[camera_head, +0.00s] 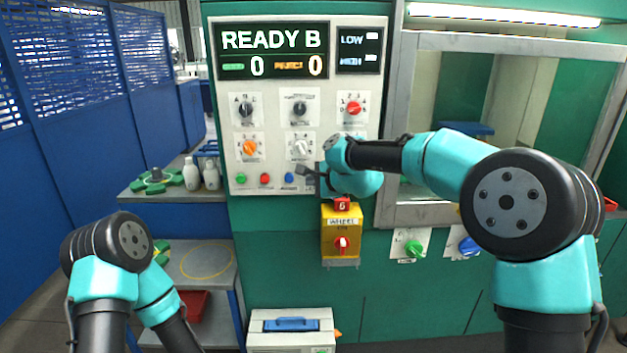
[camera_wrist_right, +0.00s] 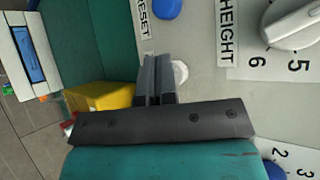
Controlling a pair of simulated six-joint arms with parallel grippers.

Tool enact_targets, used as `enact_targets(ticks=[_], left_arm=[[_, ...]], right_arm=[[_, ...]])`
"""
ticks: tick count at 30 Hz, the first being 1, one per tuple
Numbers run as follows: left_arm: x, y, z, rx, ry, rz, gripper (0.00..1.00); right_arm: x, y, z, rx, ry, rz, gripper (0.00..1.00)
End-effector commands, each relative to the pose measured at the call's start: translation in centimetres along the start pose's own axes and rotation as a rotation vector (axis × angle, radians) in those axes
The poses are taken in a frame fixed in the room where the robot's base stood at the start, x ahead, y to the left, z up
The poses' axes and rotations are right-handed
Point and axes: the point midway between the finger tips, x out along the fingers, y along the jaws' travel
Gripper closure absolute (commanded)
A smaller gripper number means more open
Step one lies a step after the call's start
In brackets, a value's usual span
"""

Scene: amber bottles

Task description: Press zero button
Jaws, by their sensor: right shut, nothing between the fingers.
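A white round button (camera_wrist_right: 180,73) on the grey control panel (camera_head: 275,128) shows in the right wrist view, partly hidden by the fingers; its label cannot be read. The blue button (camera_wrist_right: 166,8) beside it carries the label RESET; it also shows in the head view (camera_head: 289,178). My right gripper (camera_head: 301,170) is shut and empty at the lower right of the panel. Its fingertips (camera_wrist_right: 156,58) appear beside the white button; whether they touch the panel cannot be told. My left arm is at the lower left, its gripper out of view.
A green button (camera_head: 240,179) and a red button (camera_head: 265,178) sit left of the blue one. Several knobs are above, including the HEIGHT knob (camera_wrist_right: 298,22). A display (camera_head: 272,52) reads READY B with two zeros. A yellow switch box (camera_head: 341,245) is below my right gripper.

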Motion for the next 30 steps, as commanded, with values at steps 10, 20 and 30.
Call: enact_targets(ticks=[10,20,30], left_arm=[[0.0,0.0,0.0,0.000,0.000,0.000,0.38],[0.0,0.0,0.0,0.000,0.000,0.000,0.38],[0.0,0.0,0.0,0.000,0.000,0.000,0.38]], right_arm=[[0.1,-0.1,-0.1,0.000,0.001,0.000,1.00],[-0.5,0.4,0.3,-0.001,0.000,0.000,1.00],[-1.1,0.8,0.8,0.000,0.000,0.000,1.00]])
